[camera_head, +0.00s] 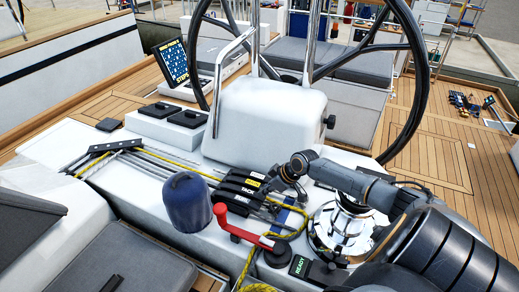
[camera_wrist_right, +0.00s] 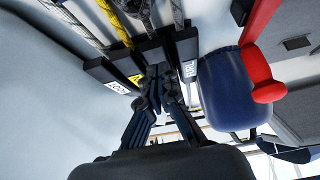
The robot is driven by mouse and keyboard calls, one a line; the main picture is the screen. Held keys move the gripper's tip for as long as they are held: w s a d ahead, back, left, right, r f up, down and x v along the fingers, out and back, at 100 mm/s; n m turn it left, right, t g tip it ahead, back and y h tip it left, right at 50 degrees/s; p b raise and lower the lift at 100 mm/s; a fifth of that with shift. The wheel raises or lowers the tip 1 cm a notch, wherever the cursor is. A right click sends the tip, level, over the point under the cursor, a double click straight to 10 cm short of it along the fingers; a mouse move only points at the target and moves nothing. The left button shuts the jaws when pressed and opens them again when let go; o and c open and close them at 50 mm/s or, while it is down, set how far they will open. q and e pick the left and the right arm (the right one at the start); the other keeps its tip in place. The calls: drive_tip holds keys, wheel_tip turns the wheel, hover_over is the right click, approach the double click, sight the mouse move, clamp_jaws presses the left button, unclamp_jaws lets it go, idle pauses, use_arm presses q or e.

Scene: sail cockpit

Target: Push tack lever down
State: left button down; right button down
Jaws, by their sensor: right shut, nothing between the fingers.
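A bank of black clutch levers (camera_head: 238,190) with small white and yellow labels sits on the white deck, in the middle of the head view. One label there seems to read TACK. The levers lie close together and look low, but I cannot tell each one's angle. My right gripper (camera_head: 274,184) is shut and empty at the right end of the bank. In the right wrist view, its closed fingertips (camera_wrist_right: 160,72) are among the levers, between a yellow label and a white label (camera_wrist_right: 190,69). I cannot tell whether they touch a lever. My left gripper is not in view.
A blue-covered winch (camera_head: 187,203) and a red crank handle (camera_head: 245,230) stand left and front of the levers. A bare chrome winch (camera_head: 340,228) is at the right. Ropes (camera_head: 170,163) run into the bank. A white pedestal (camera_head: 265,118) and steering wheel rise behind.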

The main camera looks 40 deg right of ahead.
drive_tip(key=shift+s+f+b, duration=0.2)
drive_tip(key=shift+f+b, duration=0.05)
drive_tip(key=shift+f, duration=0.35)
drive_tip(key=shift+s+f+b, duration=0.2)
drive_tip(key=shift+f+b, duration=0.05)
drive_tip(key=shift+f, duration=0.3)
drive_tip(key=shift+s+f, duration=0.5)
drive_tip(key=shift+f, duration=0.1)
drive_tip(key=shift+a, duration=0.1)
drive_tip(key=shift+b, duration=0.3)
drive_tip(key=w+v, duration=0.1)
drive_tip(key=v, duration=1.1)
drive_tip(key=shift+r, duration=0.75)
